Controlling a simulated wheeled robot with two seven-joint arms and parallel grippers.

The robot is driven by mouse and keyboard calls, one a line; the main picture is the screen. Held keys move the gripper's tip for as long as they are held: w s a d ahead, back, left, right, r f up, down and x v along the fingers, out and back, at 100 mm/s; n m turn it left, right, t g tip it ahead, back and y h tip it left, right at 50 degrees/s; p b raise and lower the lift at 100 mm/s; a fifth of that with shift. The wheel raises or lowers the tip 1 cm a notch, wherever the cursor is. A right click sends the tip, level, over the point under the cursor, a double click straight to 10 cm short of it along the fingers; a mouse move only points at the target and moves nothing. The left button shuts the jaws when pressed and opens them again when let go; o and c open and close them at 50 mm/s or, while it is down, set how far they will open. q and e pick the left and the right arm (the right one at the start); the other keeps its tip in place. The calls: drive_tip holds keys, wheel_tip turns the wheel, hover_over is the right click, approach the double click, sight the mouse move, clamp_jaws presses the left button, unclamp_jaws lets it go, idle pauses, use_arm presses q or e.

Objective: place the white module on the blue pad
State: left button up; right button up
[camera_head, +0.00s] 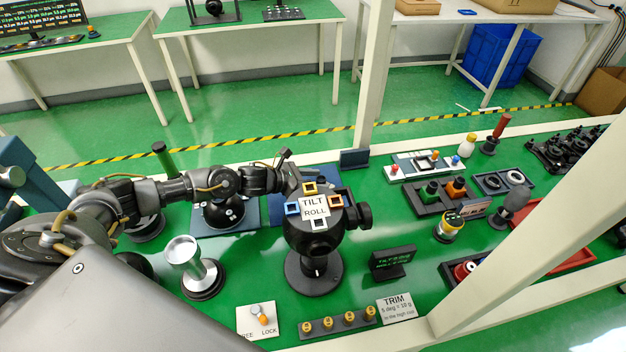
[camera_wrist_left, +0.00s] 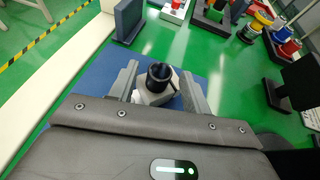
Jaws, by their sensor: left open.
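In the left wrist view, a white module (camera_wrist_left: 146,97) with a black round knob on top (camera_wrist_left: 160,74) stands on a dark blue mat (camera_wrist_left: 82,88). My left gripper (camera_wrist_left: 160,82) is open, with one finger on each side of it; contact cannot be told. In the head view my left gripper (camera_head: 293,180) is at the far side of the gimbal head, and the module is hidden there. The blue pad (camera_head: 292,208) is a small square at the left of the gimbal's top plate (camera_head: 313,204), marked TILT and ROLL. My right gripper is not in view.
Yellow (camera_head: 309,188), orange (camera_head: 335,201) and white (camera_head: 319,224) pads share the top plate. A black side knob (camera_head: 360,215) juts right. A small display (camera_head: 391,262) and a silver-cupped stand (camera_head: 190,265) are close by. A white post (camera_head: 374,75) rises behind.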

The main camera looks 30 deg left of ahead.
use_arm(q)
drive_tip(key=shift+r, duration=0.15)
drive_tip(key=shift+s+a, duration=0.25)
drive_tip(key=shift+a, duration=0.05)
drive_tip(key=b+v, duration=0.2)
drive_tip(key=v, duration=0.9)
drive_tip(key=shift+r, duration=0.25)
